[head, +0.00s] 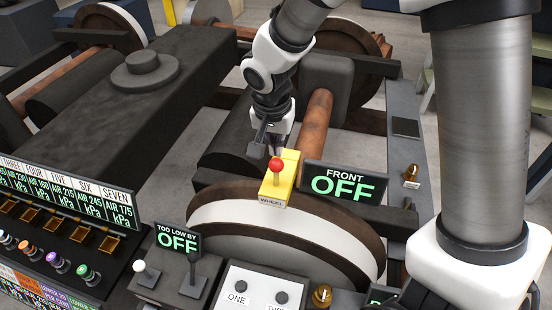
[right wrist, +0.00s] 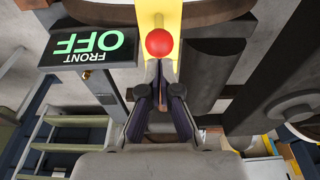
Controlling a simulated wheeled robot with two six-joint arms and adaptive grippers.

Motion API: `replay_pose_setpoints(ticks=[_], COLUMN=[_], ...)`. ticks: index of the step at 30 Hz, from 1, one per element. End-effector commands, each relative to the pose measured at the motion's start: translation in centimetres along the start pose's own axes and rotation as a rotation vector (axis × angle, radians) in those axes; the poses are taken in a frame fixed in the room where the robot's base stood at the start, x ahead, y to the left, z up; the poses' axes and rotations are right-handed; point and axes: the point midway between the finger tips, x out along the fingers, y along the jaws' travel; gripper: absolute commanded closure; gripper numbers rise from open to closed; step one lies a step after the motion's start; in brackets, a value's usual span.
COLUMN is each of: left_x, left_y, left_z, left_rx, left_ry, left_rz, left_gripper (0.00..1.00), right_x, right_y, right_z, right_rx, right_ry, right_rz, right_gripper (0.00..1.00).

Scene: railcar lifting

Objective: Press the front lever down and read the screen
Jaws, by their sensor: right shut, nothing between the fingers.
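A red-knobbed lever (head: 276,164) stands upright on a yellow block (head: 284,180) labelled WHEEL, on top of the near wheel. The red knob also shows in the right wrist view (right wrist: 159,43). My right gripper (head: 270,144) is shut and empty, just behind the knob in the head view. In the right wrist view its fingertips (right wrist: 160,72) are close below the knob; I cannot tell whether they touch it. My left gripper is not in view.
A second screen (head: 178,241) reads TOO LOW BY OFF. A panel (head: 68,235) with several coloured knobs is at lower left. A white button plate (head: 262,290) is at the bottom. A brass knob (head: 411,172) sits on the right rail. Axles and wheels fill the back.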

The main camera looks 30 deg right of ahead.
Motion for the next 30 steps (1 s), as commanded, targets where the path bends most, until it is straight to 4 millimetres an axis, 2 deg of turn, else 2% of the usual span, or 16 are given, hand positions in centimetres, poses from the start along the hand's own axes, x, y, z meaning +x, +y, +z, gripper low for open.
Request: replay_pose_setpoints(ticks=[8,30], left_x=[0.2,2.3], left_y=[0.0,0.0], left_z=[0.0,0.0], left_rx=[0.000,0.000], left_ry=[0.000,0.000], left_rz=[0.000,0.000], left_gripper=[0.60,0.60], right_x=[0.2,2.5], right_y=[0.0,0.0], right_z=[0.1,0.5], right_rx=[0.000,0.000], right_ry=[0.000,0.000], right_rz=[0.000,0.000], right_gripper=[1.00,1.00])
